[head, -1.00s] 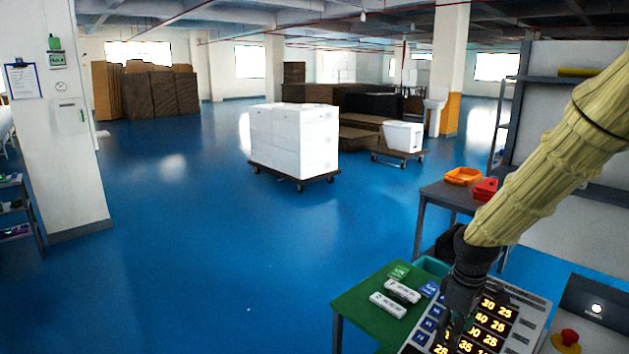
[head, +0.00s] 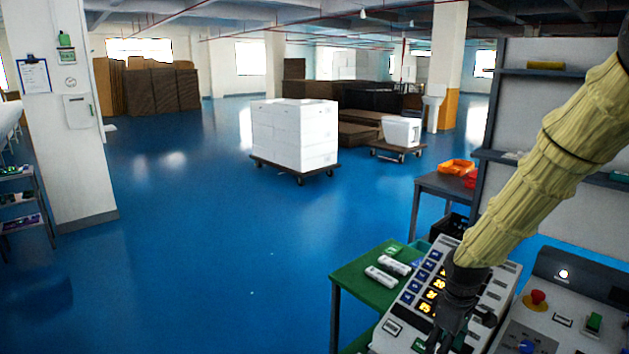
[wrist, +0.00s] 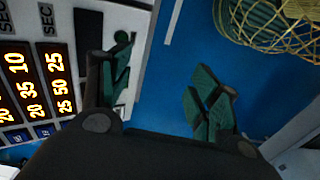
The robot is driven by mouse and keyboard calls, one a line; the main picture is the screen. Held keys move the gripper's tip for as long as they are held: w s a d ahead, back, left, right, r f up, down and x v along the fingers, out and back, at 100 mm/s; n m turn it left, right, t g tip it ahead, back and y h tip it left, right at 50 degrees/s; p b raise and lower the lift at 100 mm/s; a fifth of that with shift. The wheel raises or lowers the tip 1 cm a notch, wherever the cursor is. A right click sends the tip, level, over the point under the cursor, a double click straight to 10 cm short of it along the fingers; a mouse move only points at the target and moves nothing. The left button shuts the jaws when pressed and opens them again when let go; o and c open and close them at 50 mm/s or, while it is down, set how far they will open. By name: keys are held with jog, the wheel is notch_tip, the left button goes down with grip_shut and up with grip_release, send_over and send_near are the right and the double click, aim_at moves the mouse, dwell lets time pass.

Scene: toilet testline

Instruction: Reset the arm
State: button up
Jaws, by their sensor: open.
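My gripper (head: 450,325) is at the lower right of the head view, at the end of my yellow-sleeved arm, in front of the control panel (head: 497,305) with lit orange digits. In the wrist view my gripper (wrist: 160,95) has its two green-padded fingers spread wide, with nothing between them. The panel (wrist: 62,20) fills the left of the wrist view, close to the left finger. Blue floor shows between the fingers. In the head view my gripper hides part of the panel, and whether it touches it cannot be told.
A green table (head: 350,279) with white boxes (head: 381,277) stands left of the panel. A console with a red button (head: 537,298) is at the right. A yellow wire basket (wrist: 270,25) shows in the wrist view. White cartons (head: 294,136) stand farther off; open blue floor lies left.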

jog(key=s+a+f+m+b, duration=0.2)
jog(key=s+f, duration=0.3)
jog(key=f, duration=0.5)
jog(key=s+a+f+m+b, duration=0.1)
jog(key=s+a+f+b, duration=0.1)
jog(key=s+f, duration=0.5)
jog(key=s+a+f+m+b, duration=0.1)
jog(key=s+a+f+m, duration=0.1)
jog(key=f, duration=1)
jog(key=s+f+m+b, duration=0.1)
jog(key=s+f+b, duration=0.1)
jog(key=s+f, duration=0.3)
jog(key=s+a+f+m+b, duration=0.1)
jog(key=s+f, duration=0.5)
jog(key=s, duration=0.7)
jog(key=shift+f+m+b, duration=0.2)
jog(key=shift+m+b, duration=0.3)
jog(key=shift+m, duration=0.2)
